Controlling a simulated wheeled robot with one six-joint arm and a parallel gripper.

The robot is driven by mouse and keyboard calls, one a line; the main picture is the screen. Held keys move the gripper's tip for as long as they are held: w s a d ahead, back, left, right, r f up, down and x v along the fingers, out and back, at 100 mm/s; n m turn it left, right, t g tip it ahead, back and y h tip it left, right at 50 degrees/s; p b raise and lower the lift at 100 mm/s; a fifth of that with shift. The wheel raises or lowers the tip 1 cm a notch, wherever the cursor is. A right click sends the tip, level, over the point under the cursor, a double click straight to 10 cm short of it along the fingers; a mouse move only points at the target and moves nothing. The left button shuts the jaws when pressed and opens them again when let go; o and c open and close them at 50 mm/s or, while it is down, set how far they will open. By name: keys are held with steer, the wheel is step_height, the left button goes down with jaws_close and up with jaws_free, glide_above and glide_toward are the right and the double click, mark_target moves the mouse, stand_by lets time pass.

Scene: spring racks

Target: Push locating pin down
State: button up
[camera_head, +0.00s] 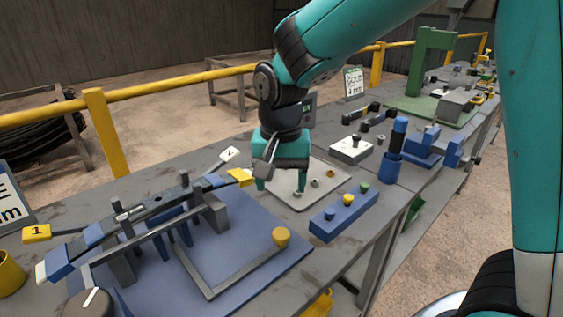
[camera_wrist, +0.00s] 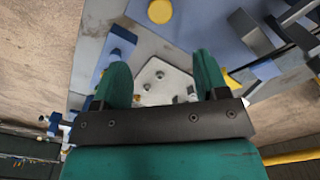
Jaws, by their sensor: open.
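My gripper (camera_head: 281,187) points down over a pale plate (camera_head: 318,190) at the middle of the bench. It is open and empty, and I cannot tell its exact height above the plate. Which one is the locating pin I cannot tell. In the wrist view the plate (camera_wrist: 165,95) shows between the two green fingers of my gripper (camera_wrist: 160,68), with small studs on it. The near part of the plate is hidden by the gripper body.
A blue fixture base (camera_head: 255,255) with a clamp bar and a yellow knob (camera_head: 281,237) lies left of the plate. A blue block (camera_head: 343,215) with coloured buttons sits in front. A blue cup (camera_head: 392,165) and a white block (camera_head: 351,150) stand to the right. A yellow rail runs behind.

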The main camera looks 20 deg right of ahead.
steer(key=shift+r, duration=1.85)
steer(key=s+a+n+y, duration=0.2)
steer(key=s+n, duration=0.4)
steer(key=s, duration=0.3)
steer(key=s+a+r+n+y, duration=0.1)
steer(key=s+a+n+y, duration=0.1)
steer(key=s+n, duration=0.4)
steer(key=s, duration=0.3)
steer(key=shift+s+a+r+n, duration=0.2)
steer(key=shift+s+a+n, duration=0.1)
steer(key=shift+s, duration=0.05)
